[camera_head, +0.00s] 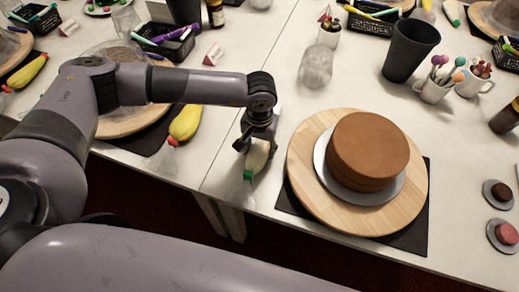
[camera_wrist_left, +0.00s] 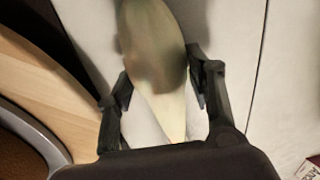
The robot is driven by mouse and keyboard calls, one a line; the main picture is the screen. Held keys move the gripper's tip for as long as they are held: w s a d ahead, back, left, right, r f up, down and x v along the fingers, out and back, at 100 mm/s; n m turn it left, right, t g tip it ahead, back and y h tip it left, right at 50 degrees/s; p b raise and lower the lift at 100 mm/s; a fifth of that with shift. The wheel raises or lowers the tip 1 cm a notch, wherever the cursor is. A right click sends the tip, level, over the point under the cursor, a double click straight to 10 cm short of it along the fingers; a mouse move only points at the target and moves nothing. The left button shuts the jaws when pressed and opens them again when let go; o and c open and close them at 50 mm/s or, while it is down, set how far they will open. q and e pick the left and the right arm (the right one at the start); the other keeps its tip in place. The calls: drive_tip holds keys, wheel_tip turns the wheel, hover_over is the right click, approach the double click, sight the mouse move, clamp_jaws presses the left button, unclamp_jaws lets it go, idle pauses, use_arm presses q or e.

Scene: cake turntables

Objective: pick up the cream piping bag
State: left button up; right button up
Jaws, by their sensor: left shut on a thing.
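The cream piping bag (camera_head: 257,160) is pale with a green tip, at the front edge of the white table, left of the round wooden turntable (camera_head: 300,190). My left gripper (camera_head: 256,145) is over the bag from above, its fingers on either side, and is shut on it. In the left wrist view the bag (camera_wrist_left: 155,50) runs between the two fingers (camera_wrist_left: 162,88), its wide end blurred. I cannot tell whether it is lifted off the table. My right gripper is not in view.
A brown cake (camera_head: 368,150) stands on the turntable, over a black mat (camera_head: 420,235). A yellow piping bag (camera_head: 186,123) lies to the left. A clear glass (camera_head: 316,65) and a black cup (camera_head: 410,50) stand behind. The table is clear between the left bag and my gripper.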

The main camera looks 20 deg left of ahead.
sight(260, 147)
use_arm(q)
drive_tip(key=shift+r, duration=0.1)
wheel_tip(260, 147, up, 20)
drive_tip(key=b, duration=0.2)
drive_tip(key=shift+b, duration=0.3)
